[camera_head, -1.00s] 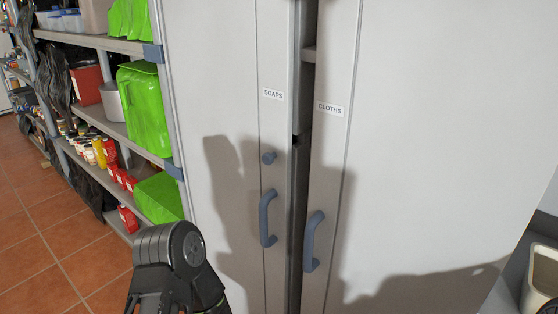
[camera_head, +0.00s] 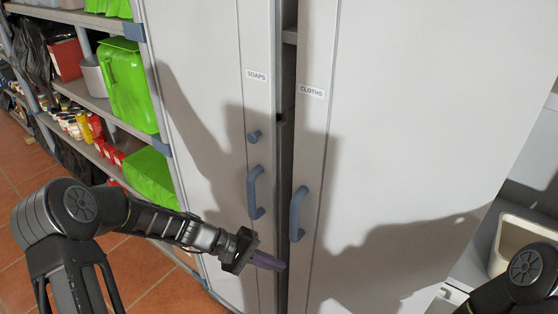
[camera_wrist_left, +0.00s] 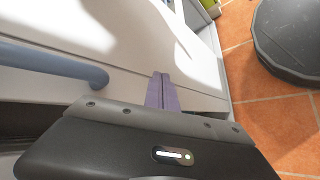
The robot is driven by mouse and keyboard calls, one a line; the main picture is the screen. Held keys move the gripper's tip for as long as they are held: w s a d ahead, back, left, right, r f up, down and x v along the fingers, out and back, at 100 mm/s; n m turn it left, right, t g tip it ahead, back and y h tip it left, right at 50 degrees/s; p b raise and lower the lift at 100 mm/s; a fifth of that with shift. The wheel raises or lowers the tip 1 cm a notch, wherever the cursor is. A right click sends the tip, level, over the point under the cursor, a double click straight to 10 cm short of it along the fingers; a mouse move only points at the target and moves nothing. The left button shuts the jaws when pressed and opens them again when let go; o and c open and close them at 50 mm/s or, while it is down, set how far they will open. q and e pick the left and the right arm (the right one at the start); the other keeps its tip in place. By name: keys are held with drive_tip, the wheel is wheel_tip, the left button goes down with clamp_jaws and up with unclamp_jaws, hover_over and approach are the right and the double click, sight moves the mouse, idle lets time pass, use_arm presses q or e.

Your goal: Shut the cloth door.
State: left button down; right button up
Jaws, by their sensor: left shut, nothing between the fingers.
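The cloth door (camera_head: 400,120), labelled CLOTHS, is the right door of a pale cabinet and stands slightly ajar, with a dark gap along its left edge. Its blue-grey handle (camera_head: 298,214) is upright near that edge. The soaps door (camera_head: 200,110) is on the left, with its own handle (camera_head: 256,192) and a knob. My left gripper (camera_head: 280,265) is shut and empty, in front of the lower part of the doors, below and left of the cloth handle. In the left wrist view its purple fingers (camera_wrist_left: 161,92) are together. My right gripper is out of view.
Shelves (camera_head: 105,88) with green bags, cans and red boxes stand left of the cabinet. A pale bin (camera_head: 520,238) is at the right, near part of my right arm. Tiled floor (camera_head: 170,300) shows at lower left.

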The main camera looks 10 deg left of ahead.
use_arm(q)
drive_tip(key=w+a+r+t+h, duration=0.1)
drive_tip(key=a+r, duration=0.1)
drive_tip(key=r, duration=0.3)
drive_tip(key=w+a+r+t+h, duration=0.1)
drive_tip(key=w+a+r, duration=0.1)
drive_tip(key=r, duration=0.4)
drive_tip(key=w+a+r+t+h+p, duration=0.1)
drive_tip(key=w+a+r, duration=0.1)
drive_tip(key=r, duration=0.4)
drive_tip(key=shift+w+a+r+m, duration=0.25)
drive_tip(key=shift+a+m, duration=0.05)
drive_tip(key=a+r+m+t+h, duration=0.1)
drive_tip(key=a+r, duration=0.3)
drive_tip(key=r, duration=0.6)
drive_tip(key=shift+w+r+m+h+p, duration=0.15)
drive_tip(key=shift+r+m+h+p, duration=0.2)
drive_tip(key=shift+h, duration=0.45)
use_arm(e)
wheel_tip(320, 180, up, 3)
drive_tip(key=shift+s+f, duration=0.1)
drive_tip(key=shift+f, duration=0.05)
use_arm(q)
drive_tip(key=shift+f, duration=0.1)
